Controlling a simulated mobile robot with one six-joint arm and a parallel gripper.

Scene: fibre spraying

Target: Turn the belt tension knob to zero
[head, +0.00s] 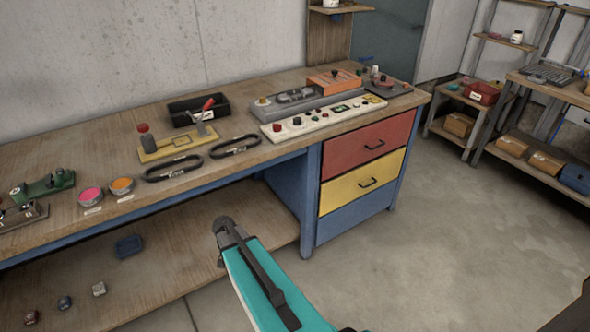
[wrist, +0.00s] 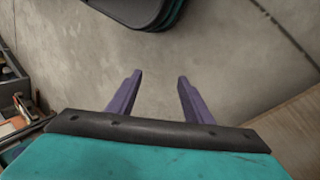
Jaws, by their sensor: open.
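A white control panel (head: 322,118) lies along the front right of the workbench. It carries several small knobs and buttons, among them a red one (head: 277,127) and a dark one (head: 297,121), and a small green display (head: 341,108). Their labels are too small to read, so I cannot tell which is the belt tension knob or where it points. Behind the panel is a grey machine (head: 290,103) with a yellowish knob at its left end. My gripper (wrist: 160,82) is open and empty in the wrist view, with bare concrete floor beyond it, away from the panel.
The wooden bench (head: 100,222) also holds two black belt loops (head: 235,147), a yellow plate tool (head: 178,145), a black bin (head: 190,112) and an orange box (head: 334,82). Red and yellow drawers (head: 366,146) are below the panel. The concrete floor (head: 440,220) at right is clear.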

